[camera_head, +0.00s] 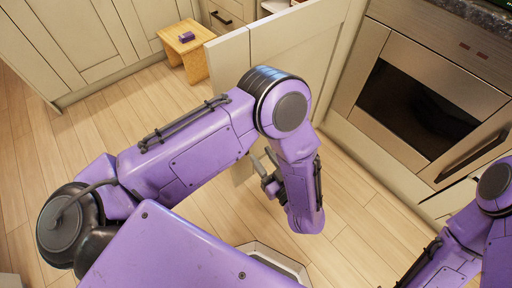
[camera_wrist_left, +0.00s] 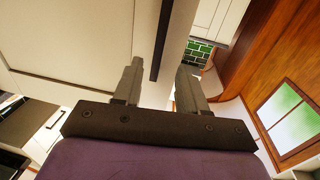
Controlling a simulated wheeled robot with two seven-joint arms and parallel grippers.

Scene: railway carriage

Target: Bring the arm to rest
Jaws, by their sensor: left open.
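My left arm (camera_head: 185,145) is purple and comes in from the left, bends at a dark round joint, and folds down over the floor. My left gripper (camera_head: 268,168) shows partly beside the forearm, in front of the open cabinet door. In the left wrist view its two grey fingers (camera_wrist_left: 160,82) stand apart, with nothing held between them. Behind them are a pale panel and a dark upright strip (camera_wrist_left: 162,40). My right arm (camera_head: 455,250) shows at the lower right; its gripper is out of view.
An open cream cabinet door (camera_head: 290,50) stands behind my left elbow. An oven (camera_head: 425,95) is at the right. A small wooden stool (camera_head: 192,57) with a purple block (camera_head: 186,37) stands at the back. The wooden floor (camera_head: 50,150) is clear at the left.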

